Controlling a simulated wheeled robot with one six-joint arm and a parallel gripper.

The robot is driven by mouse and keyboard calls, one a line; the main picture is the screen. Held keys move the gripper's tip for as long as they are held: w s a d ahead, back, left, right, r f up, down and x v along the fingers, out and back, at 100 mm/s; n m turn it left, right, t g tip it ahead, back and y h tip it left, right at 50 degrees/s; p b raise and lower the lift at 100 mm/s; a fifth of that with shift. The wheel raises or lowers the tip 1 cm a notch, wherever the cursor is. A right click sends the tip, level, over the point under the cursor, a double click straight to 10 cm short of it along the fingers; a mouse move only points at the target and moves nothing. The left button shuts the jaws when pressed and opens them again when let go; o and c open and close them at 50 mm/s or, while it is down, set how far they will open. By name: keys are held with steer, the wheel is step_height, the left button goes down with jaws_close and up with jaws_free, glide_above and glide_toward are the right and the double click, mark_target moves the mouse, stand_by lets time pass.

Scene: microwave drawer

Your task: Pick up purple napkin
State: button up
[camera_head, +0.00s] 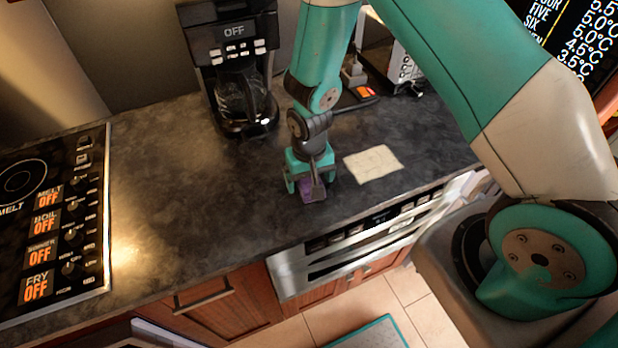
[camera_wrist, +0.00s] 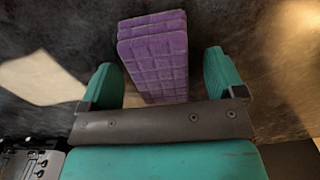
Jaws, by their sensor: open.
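The purple napkin (camera_wrist: 155,62) looks folded and stacked, with a grid pattern, and lies on the dark counter. In the wrist view it sits between the two teal fingers of my gripper (camera_wrist: 164,80), which are apart, with a gap on each side of it. Its near end is hidden behind the gripper body. In the head view my gripper (camera_head: 309,186) points down at the counter, and a small part of the napkin (camera_head: 306,187) shows between the fingers. I cannot tell whether the fingers touch the counter.
A cream cloth (camera_head: 373,163) lies flat right of my gripper. A black coffee maker (camera_head: 238,75) stands behind on the left, a toaster (camera_head: 402,66) behind on the right. A stovetop (camera_head: 50,225) is at far left. The counter (camera_head: 190,200) between stove and gripper is clear.

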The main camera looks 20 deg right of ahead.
steer(key=c, duration=1)
step_height(320, 180, up, 20)
steer(key=b, duration=0.3)
steer(key=shift+b, duration=0.35)
